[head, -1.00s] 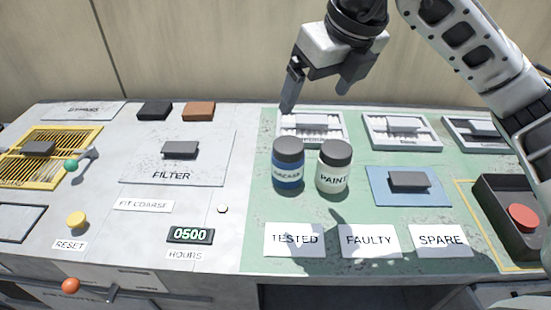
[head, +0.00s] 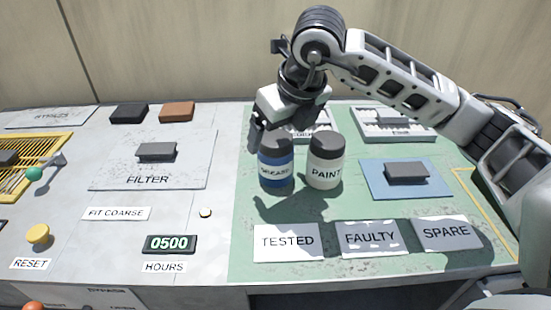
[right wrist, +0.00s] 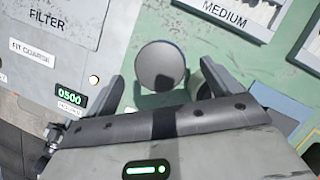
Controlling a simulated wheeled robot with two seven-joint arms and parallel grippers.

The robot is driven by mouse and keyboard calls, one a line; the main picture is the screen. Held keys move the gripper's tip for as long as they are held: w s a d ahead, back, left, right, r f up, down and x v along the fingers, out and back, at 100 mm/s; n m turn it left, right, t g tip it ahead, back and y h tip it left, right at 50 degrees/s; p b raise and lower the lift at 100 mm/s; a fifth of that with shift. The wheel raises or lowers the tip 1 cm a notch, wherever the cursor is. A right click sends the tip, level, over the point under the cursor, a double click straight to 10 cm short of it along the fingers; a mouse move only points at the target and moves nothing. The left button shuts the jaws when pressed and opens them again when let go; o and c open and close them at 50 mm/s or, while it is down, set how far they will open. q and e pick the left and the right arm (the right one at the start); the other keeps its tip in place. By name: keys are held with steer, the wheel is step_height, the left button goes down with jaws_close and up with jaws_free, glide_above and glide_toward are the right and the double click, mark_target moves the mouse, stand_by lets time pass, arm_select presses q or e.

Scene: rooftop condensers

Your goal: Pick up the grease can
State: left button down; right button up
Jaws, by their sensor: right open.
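The grease can (head: 274,172) is a blue can with a pale label and dark grey lid, standing upright on the green mat. In the right wrist view its round lid (right wrist: 160,64) lies between the two spread fingers. My right gripper (head: 272,127) is open and empty, just above and behind the can in the head view. It also shows in the right wrist view (right wrist: 163,78). I cannot tell whether a finger touches the can. Part of the lid's top edge is hidden by the gripper. My left gripper is out of view.
A white paint can (head: 325,172) stands close on the right of the grease can; my right finger partly covers it in the wrist view. A blue pad (head: 375,187) with a grey block is to the right. Left of the can is clear.

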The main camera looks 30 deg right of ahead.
mark_target(276, 137)
steer(key=x, duration=0.5)
steer(key=shift+w+f, duration=0.1)
steer(key=shift+w, duration=0.1)
steer(key=c, duration=1.3)
